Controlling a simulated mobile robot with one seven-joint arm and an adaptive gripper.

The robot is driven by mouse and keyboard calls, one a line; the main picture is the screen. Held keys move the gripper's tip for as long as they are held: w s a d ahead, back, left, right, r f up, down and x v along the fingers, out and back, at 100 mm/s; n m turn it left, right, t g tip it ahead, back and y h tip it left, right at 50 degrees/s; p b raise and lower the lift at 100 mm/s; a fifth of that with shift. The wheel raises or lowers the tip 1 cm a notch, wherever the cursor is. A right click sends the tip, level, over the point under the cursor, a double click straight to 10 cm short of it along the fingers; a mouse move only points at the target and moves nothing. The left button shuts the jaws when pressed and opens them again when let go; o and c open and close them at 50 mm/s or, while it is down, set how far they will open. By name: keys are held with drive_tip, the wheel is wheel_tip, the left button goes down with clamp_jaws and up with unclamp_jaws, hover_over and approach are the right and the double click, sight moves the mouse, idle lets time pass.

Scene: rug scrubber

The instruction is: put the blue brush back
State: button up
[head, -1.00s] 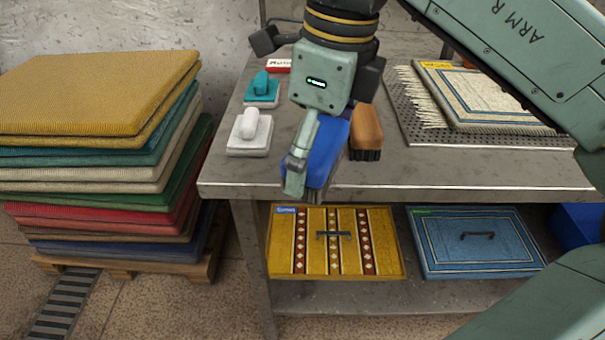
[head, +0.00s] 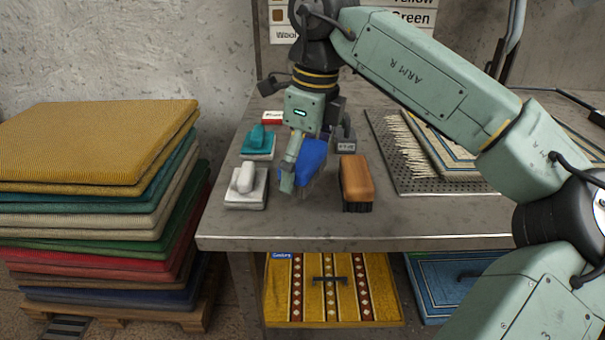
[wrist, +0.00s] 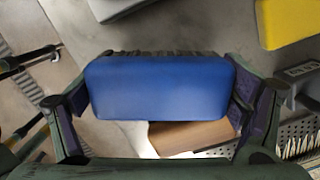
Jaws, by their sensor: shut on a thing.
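The blue brush (head: 313,155) is over the steel table, between the white brush and the brown wooden brush. My gripper (head: 297,178) is shut on it, a finger at each end. In the wrist view the blue brush (wrist: 160,88) fills the middle, with dark bristles along its upper edge. I cannot tell whether its bristles touch the table. The brown brush (head: 356,180) stands to its right, and it shows partly hidden below the blue brush in the wrist view (wrist: 192,137).
A white brush (head: 247,187) and a teal brush (head: 258,143) stand to the left. A small grey label block (head: 346,146) is behind the brown brush. A perforated mat (head: 395,160) with a fringed rug lies right. Stacked rugs (head: 90,150) stand left. The table front (head: 400,225) is clear.

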sight(311, 152)
drive_tip(key=shift+w+f, duration=0.2)
drive_tip(key=shift+f, duration=0.7)
drive_tip(key=shift+w+f, duration=0.15)
drive_tip(key=shift+f, duration=0.75)
drive_tip(key=shift+f, duration=0.2)
drive_tip(key=o, duration=1.4)
drive_tip(key=shift+r, duration=0.1)
drive_tip(key=r, duration=0.4)
drive_tip(key=d+r, duration=0.1)
drive_tip(key=r, duration=0.7)
drive_tip(key=shift+s+d+r+p, duration=0.1)
drive_tip(key=shift+s+d+p, duration=0.05)
drive_tip(key=shift+s+p, duration=0.15)
